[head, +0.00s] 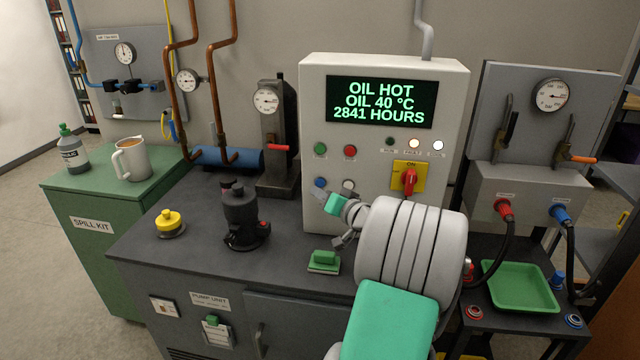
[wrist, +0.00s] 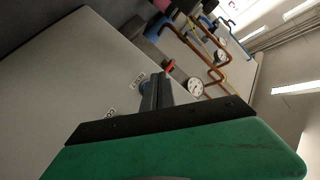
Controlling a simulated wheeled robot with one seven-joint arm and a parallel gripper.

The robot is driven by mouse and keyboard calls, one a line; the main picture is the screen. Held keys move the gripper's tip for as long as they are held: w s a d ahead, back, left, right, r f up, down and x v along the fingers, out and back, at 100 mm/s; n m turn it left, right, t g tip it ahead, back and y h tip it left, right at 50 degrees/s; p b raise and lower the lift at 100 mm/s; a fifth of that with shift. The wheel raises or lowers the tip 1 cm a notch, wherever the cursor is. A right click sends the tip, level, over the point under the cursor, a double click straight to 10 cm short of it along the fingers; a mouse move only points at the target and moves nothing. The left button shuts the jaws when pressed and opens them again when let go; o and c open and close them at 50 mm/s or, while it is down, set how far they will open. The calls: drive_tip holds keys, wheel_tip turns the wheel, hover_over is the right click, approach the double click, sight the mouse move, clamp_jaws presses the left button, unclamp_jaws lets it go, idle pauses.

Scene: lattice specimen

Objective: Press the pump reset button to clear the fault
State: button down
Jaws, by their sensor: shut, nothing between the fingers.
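The grey control cabinet (head: 315,130) stands on the pump unit. Its screen (head: 379,102) reads OIL HOT, OIL 40 °C, 2841 HOURS. Below are a green button (head: 320,149), a red button (head: 350,151), a blue button (head: 320,183) and a pale button (head: 348,186); I cannot read their labels. My gripper (head: 319,193) is shut and empty, its tips close by the blue button in the head view. In the wrist view the fingers (wrist: 157,88) partly cover the blue button (wrist: 145,87). I cannot tell whether they touch it.
A red rotary switch (head: 409,180) on a yellow plate sits right of my wrist. Copper pipes rise at left.

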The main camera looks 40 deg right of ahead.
drive_tip(key=shift+w+d, duration=0.4)
drive_tip(key=shift+d, duration=0.1)
idle(1.7)
drive_tip(key=shift+w+d+b, duration=0.25)
drive_tip(key=shift+d+b, duration=0.05)
drive_tip(key=shift+b, duration=0.05)
drive_tip(key=shift+w+d, duration=0.25)
drive_tip(key=shift+d, duration=0.05)
idle(0.5)
drive_tip(key=shift+s, duration=0.1)
drive_tip(key=shift+s+a+b, duration=0.4)
drive_tip(key=shift+a+b, duration=0.05)
drive_tip(key=shift+a, duration=0.2)
drive_tip(key=s+a, duration=0.1)
drive_tip(key=a, duration=0.1)
drive_tip(key=s+a+b, duration=0.1)
drive_tip(key=s+a, duration=0.1)
idle(0.5)
